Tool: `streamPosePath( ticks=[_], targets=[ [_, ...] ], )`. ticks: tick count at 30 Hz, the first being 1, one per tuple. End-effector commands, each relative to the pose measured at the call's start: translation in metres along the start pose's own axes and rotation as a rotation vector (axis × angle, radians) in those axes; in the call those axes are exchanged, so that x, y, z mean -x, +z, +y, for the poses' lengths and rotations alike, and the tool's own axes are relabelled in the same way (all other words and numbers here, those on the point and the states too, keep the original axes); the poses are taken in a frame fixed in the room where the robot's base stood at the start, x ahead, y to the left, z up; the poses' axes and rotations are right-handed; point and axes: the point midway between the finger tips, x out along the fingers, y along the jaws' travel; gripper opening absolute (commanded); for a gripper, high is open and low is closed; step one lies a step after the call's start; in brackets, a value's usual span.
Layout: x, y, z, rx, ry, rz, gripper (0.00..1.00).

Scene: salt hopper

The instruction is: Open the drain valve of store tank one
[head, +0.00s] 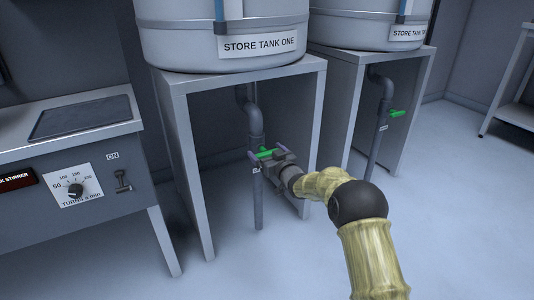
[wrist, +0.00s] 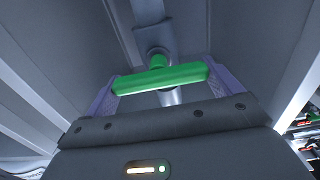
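Store tank one (head: 188,42) stands on a grey stand, with its drain pipe (head: 257,123) coming down below it. The green drain valve handle (head: 265,153) lies crosswise to the pipe. My gripper (head: 266,153) is at the handle under the stand. In the wrist view the handle (wrist: 160,79) spans the gap between the two widely spaced purple fingers (wrist: 162,92). Its ends lie at or very near the fingers; whether they touch is not clear. The valve stem shows behind the handle.
Store tank two (head: 365,32) stands to the right, with a similar green handle (head: 397,113) on its pipe. The stand's legs (head: 189,165) flank my gripper. A stirrer bench (head: 75,165) with a dial and switch is at left. The floor in front is clear.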

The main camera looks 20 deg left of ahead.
Motion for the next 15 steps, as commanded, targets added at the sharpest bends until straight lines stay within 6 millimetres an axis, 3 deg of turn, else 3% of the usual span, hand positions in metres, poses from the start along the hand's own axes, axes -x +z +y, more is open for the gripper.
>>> streamPosePath(
  ticks=[15],
  targets=[
    [0.0001, -0.0005, -0.0009, 0.142, 0.001, -0.001, 0.68]
  ],
)
